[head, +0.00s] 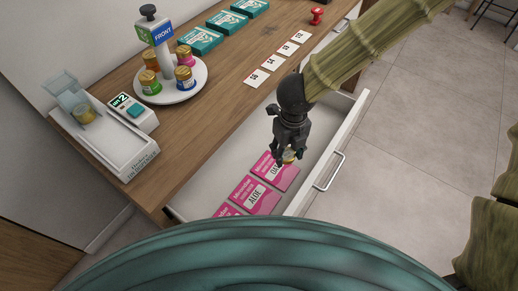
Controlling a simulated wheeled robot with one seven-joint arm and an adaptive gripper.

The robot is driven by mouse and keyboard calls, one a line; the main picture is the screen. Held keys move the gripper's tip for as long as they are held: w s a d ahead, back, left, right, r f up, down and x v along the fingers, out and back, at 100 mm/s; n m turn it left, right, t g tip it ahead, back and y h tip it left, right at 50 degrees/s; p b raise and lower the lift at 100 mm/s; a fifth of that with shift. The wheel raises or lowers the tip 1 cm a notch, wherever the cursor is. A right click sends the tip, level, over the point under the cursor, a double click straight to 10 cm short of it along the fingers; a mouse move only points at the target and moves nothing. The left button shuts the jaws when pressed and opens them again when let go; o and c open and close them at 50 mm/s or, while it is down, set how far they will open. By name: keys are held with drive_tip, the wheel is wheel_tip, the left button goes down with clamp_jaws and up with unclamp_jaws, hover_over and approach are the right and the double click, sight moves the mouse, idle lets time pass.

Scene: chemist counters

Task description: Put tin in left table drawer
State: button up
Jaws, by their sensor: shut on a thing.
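My gripper (287,158) points down inside the open table drawer (330,160), near its front wall. It is shut on a small tin (290,156). Only a bit of the tin's gold lid and a greenish edge shows between the dark fingers. The tin is low, at or just over the pink packets; I cannot tell whether it touches them. The drawer is white, with a metal handle on its front, and is pulled out from under the wooden counter.
Pink packets (255,194) lie in a row in the drawer. On the wooden counter (205,125) stand a white round stand (180,92) with several coloured tins, a white device (115,145) holding a tin, numbered cards (257,78), teal boxes (200,40) and a red stamp (316,16). Bare floor lies right.

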drive_tip(key=f+b, duration=0.1)
drive_tip(key=f, duration=0.1)
drive_tip(key=f+b, duration=0.2)
drive_tip(key=f, duration=0.1)
drive_tip(key=w+f+b, duration=0.1)
drive_tip(key=f+b, duration=0.1)
drive_tip(key=f, duration=0.1)
drive_tip(key=shift+f, duration=0.25)
drive_tip(key=shift+w+f, duration=0.1)
drive_tip(key=shift+w, duration=0.05)
drive_tip(key=w+d+p, duration=0.1)
drive_tip(key=w+d, duration=0.1)
drive_tip(key=w, duration=0.2)
drive_tip(key=w+d+f, duration=0.1)
drive_tip(key=w+d, duration=0.1)
drive_tip(key=w, duration=0.3)
drive_tip(key=w+d+p, duration=0.1)
drive_tip(key=w+d, duration=0.1)
drive_tip(key=w, duration=0.3)
drive_tip(key=shift+w+d+f+p, duration=0.1)
drive_tip(key=shift+f+p, duration=0.1)
drive_tip(key=shift+p, duration=0.1)
drive_tip(key=shift+w+f, duration=0.1)
drive_tip(key=shift+f, duration=1.7)
drive_tip(key=shift+f, duration=0.1)
drive_tip(key=o, duration=0.9)
wheel_tip(320, 180, up, 12)
drive_tip(key=shift+r, duration=0.1)
